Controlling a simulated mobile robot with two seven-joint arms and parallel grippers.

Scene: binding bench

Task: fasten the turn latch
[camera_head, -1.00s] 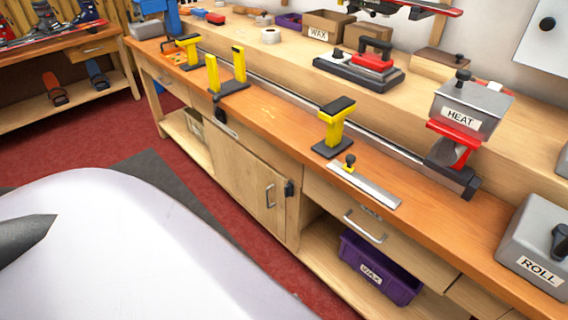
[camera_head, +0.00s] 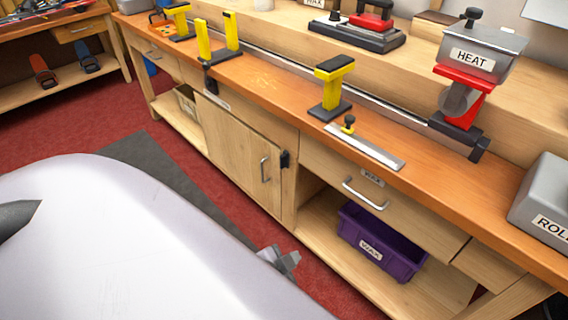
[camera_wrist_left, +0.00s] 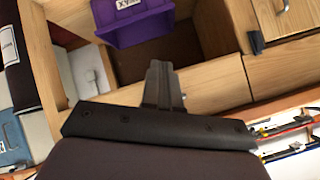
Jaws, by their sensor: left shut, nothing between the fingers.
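The turn latch looks like a small black piece (camera_head: 286,159) at the right edge of the wooden cabinet door (camera_head: 235,150), by the post. It is too small to tell which way it is turned. The door looks shut. In the left wrist view the black latch (camera_wrist_left: 256,43) is at the right, beside the door with its handle. My left gripper (camera_head: 288,258) is low in front of the bench, below the latch and apart from it. Its fingers (camera_wrist_left: 160,72) are shut and empty in the left wrist view. My right gripper is not in view.
A purple WAX bin (camera_head: 378,245) stands on the open lower shelf right of the door. A WAX drawer (camera_head: 375,190) is above it. Red floor is free before the door.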

